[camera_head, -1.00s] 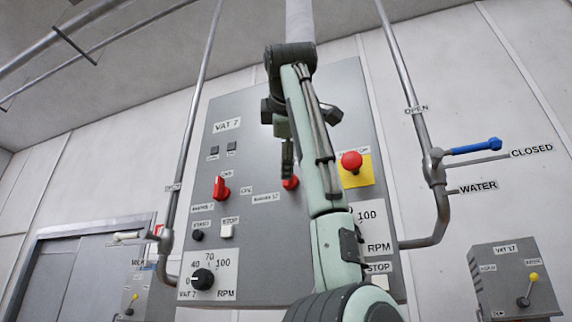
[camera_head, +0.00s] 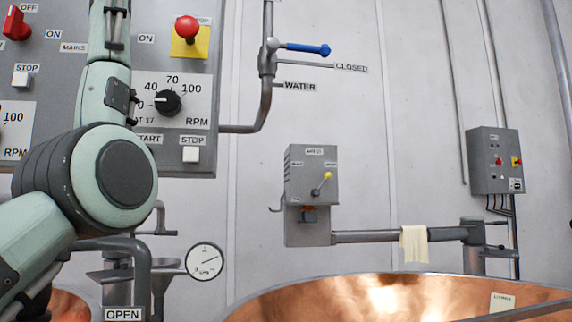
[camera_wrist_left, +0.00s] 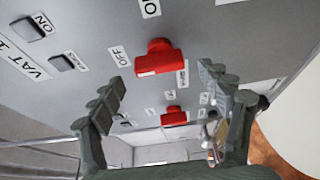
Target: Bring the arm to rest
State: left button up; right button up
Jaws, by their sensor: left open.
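My left arm (camera_head: 95,175) rises from the lower left corner in the head view, in front of the grey control panel (camera_head: 60,115). Its gripper is beyond the top of that view. In the left wrist view my left gripper (camera_wrist_left: 165,90) is open, with nothing between its fingers. A red switch (camera_wrist_left: 155,58) shows beyond the gap between the fingertips, on the panel (camera_wrist_left: 95,25). A second red switch (camera_wrist_left: 174,116) shows lower, also between the fingers in the picture. How far the fingertips are from the panel is hard to tell. My right gripper is out of view.
A red mushroom button (camera_head: 187,28) sticks out on a yellow plate. A pipe with a blue valve lever (camera_head: 305,48) runs right of the panel. A grey lever box (camera_head: 312,180), a hanging cloth (camera_head: 414,244), a round gauge (camera_head: 204,261) and a copper vat (camera_head: 400,298) stand further right and below.

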pick_arm(q)
jog(key=x, duration=0.5)
jog(key=shift+s+d, duration=0.1)
